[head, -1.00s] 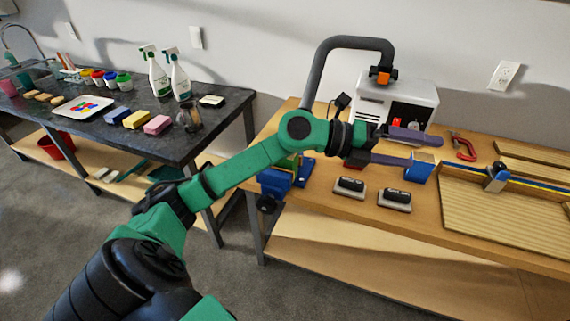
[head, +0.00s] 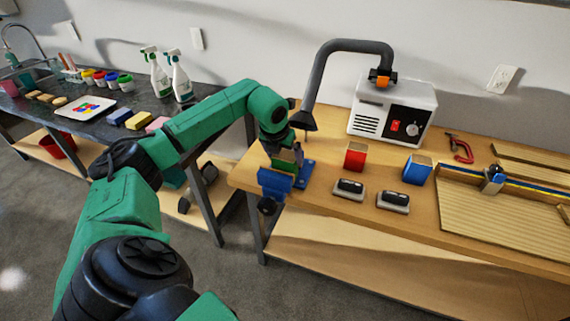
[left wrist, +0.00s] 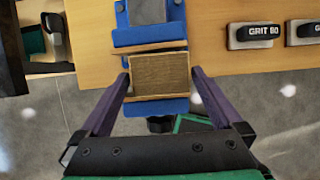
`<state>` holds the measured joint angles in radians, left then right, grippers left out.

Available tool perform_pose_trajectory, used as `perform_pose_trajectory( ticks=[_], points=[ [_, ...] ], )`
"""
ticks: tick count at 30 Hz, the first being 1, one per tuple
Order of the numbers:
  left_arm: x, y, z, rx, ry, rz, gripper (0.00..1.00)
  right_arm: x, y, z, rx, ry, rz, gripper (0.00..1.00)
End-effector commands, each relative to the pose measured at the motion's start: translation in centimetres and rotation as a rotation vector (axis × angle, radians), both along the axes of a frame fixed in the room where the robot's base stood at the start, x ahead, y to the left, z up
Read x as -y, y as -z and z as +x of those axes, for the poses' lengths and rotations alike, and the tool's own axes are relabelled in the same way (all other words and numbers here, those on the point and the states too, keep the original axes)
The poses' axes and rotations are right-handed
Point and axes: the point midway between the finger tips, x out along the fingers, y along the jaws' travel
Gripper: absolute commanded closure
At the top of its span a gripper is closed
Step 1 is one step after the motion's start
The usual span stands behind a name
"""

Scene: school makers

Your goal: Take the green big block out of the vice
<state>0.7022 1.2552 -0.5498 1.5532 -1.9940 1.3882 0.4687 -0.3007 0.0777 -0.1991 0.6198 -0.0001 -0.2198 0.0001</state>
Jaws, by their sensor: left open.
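The blue vice (head: 273,184) is fixed at the left front corner of the wooden bench, with the green big block (head: 284,168) between its jaws. The left wrist view looks down on the block's bare wood top (left wrist: 158,76), with the blue vice jaws (left wrist: 150,35) above and below it in the picture. My left gripper (head: 288,150) is over the vice. In the left wrist view its two purple fingers (left wrist: 160,75) are open, one at the left and one at the right of the block, with small gaps. The arm hides part of the block. My right gripper is not in view.
A red block (head: 355,157) and a blue block (head: 417,169) stand on the bench to the right. Two sanding blocks (head: 349,189) lie near the front edge. A grey extraction hose (head: 313,90) with its nozzle stands close behind my left gripper.

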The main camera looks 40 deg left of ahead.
Motion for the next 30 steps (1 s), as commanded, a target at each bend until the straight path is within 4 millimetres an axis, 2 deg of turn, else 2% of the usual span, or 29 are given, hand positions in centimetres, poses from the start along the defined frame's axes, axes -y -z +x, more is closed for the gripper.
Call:
perform_pose_trajectory(
  ticks=[1,5,11,12,17,26,30],
  points=[
    [-0.1,0.6,0.1,-0.006,0.0,-0.001,0.0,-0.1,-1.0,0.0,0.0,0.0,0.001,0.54],
    [-0.3,2.4,0.9,0.0,0.0,-0.002,0.0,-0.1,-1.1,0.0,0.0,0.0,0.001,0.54],
    [-0.3,2.6,0.9,0.0,0.0,0.0,0.0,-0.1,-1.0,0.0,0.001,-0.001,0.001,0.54],
    [-0.3,2.6,0.9,0.0,0.0,-0.001,0.15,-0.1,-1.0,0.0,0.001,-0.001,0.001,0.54],
    [-0.3,2.6,0.9,0.0,0.0,-0.001,0.77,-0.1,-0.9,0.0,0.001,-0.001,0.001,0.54],
    [-0.3,2.2,1.0,0.003,0.001,-0.001,0.78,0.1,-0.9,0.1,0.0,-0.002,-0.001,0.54],
    [-0.3,0.8,1.1,0.007,0.002,-0.002,0.78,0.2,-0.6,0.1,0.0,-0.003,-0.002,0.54]
  ],
)
